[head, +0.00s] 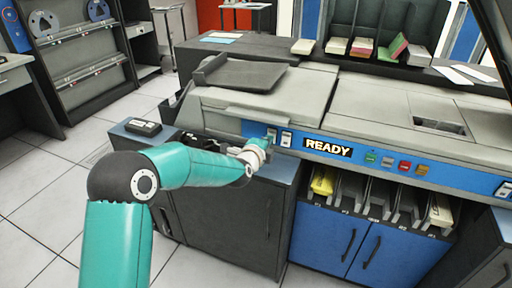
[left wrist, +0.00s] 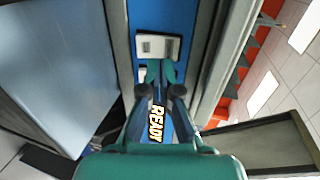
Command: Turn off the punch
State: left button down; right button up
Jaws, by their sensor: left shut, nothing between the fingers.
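The punch (head: 375,110) is a long grey machine with a blue front panel, and its sign (head: 328,148) is lit with "READY". Two pale switches sit left of the sign: a left switch (head: 271,133) and a right switch (head: 287,138). My left gripper (head: 264,141) is at the panel just by the left switch, shut and empty. In the left wrist view the shut fingertips (left wrist: 160,74) are beside a pale switch plate (left wrist: 158,46); a second pale plate is partly hidden behind them. I cannot tell whether they touch. My right gripper is not in view.
Several coloured buttons (head: 404,166) are right of the sign. Card bins (head: 378,197) are below the panel, above blue doors (head: 366,247). A small black device (head: 143,127) lies on the low cabinet at left. Tiled floor is clear at left.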

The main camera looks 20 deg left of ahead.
pick_arm(q)
jog(key=r+v, duration=0.2)
jog(key=v, duration=0.9)
jog(key=shift+w+d, duration=0.15)
jog(key=shift+w, duration=0.15)
